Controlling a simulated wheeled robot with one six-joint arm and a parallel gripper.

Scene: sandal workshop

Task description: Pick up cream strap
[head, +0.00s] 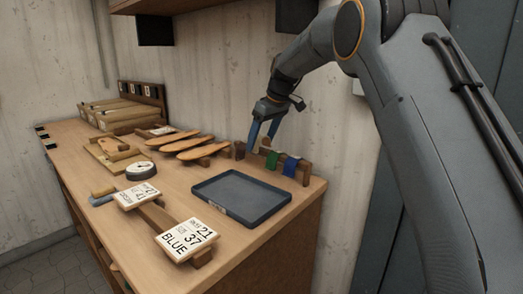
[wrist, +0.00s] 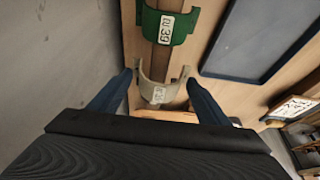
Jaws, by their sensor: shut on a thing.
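In the head view my gripper (head: 262,143) points down at the left part of a wooden strap rack (head: 306,172). The cream strap looks small and partly hidden there. I cannot tell whether it still touches the rack's rail.
A green strap (head: 272,160) and a blue strap (head: 291,166) hang on the rack beside the cream one. A dark empty tray (head: 240,195) lies in front. Sandal soles (head: 203,149) lie to the left, and order cards (head: 187,239) stand near the front edge. The wall is close behind.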

